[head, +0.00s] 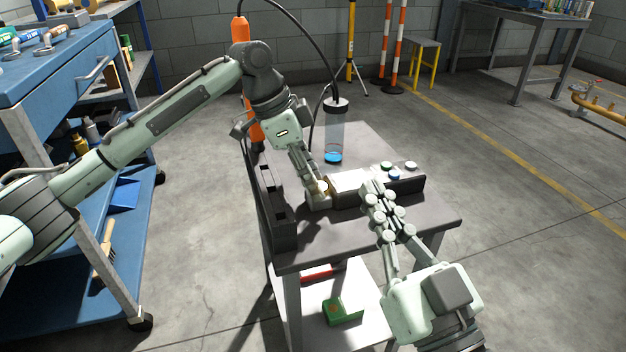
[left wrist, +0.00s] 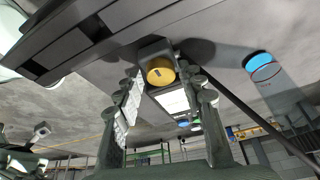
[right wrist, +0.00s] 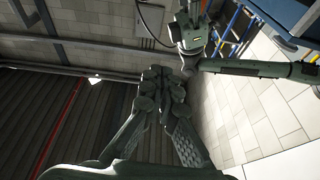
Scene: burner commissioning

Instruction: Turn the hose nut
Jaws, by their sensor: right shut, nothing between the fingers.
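A round brass-yellow part (left wrist: 160,72), which may be the hose nut, sits on a dark block in the left wrist view. It shows small in the head view (head: 323,187), at the left end of the dark box on the table. My left gripper (left wrist: 160,85) is open, with its fingers on either side of this yellow part; I see no clear contact. In the head view my left gripper (head: 318,190) reaches down beside it. My right gripper (head: 373,187) is shut and empty, in front of the box; it also shows shut in the right wrist view (right wrist: 165,75).
A blue workbench (head: 60,75) stands left. The table's front right corner is clear.

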